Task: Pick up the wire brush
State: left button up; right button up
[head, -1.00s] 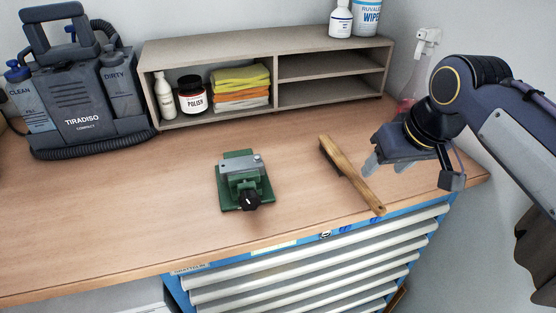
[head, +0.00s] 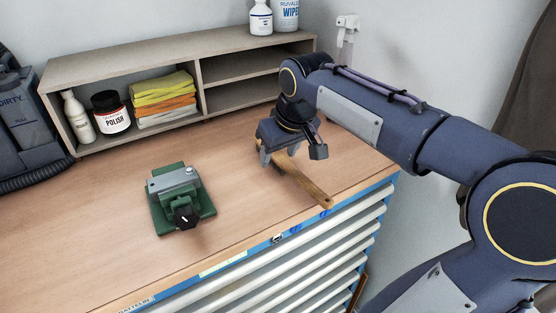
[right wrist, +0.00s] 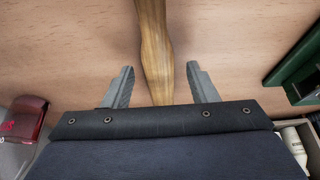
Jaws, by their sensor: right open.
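The wire brush (head: 306,185) lies on the wooden bench top, its wooden handle pointing toward the front edge. Its far end is hidden behind my right gripper in the head view. My right gripper (head: 278,158) is open and over the brush. In the right wrist view, the brush handle (right wrist: 154,50) runs between the two fingers of the gripper (right wrist: 160,86), with a gap on each side. The bristles do not show clearly. My left gripper is not in view.
A green vise (head: 180,205) stands on the bench to the left of the brush. A grey shelf (head: 205,72) with bottles, a polish jar and folded cloths stands behind. A blue tool chest with drawers (head: 290,265) is below the front edge. Bare bench (head: 90,235) lies at left.

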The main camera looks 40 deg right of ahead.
jog(key=c, duration=1.1)
